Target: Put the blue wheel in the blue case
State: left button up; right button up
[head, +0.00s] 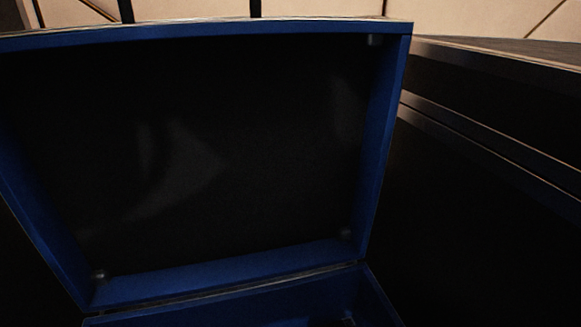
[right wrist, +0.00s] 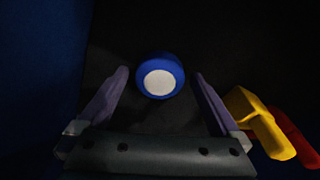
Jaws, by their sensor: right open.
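The blue case (head: 388,110) stands open in the head view. Its raised lid has a blue rim and a black inside, and only a strip of its lower part shows at the bottom edge. In the right wrist view the blue wheel (right wrist: 160,75), with a white round centre, lies over a dark surface. My right gripper (right wrist: 161,78) is open, with its purple-grey fingers on either side of the wheel and gaps on both sides. I cannot tell whether the wheel is inside the case. My left gripper is not in view.
A yellow object (right wrist: 258,122) and a red object (right wrist: 295,138) are close to the right finger in the right wrist view. A blue surface (right wrist: 38,70) rises at the left. A dark cabinet or counter (head: 490,120) stands right of the case.

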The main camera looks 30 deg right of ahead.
jog(key=s+d+r+t+p, duration=0.1)
jog(key=r+p, duration=0.4)
jog(key=r, duration=1)
jog(key=s+d+r+t+p, duration=0.1)
jog(key=r+p, duration=0.3)
jog(key=r, duration=1.2)
jog(key=shift+s+d+r+p, duration=0.3)
jog(key=shift+s+d+p, duration=0.15)
jog(key=shift+s, duration=0.45)
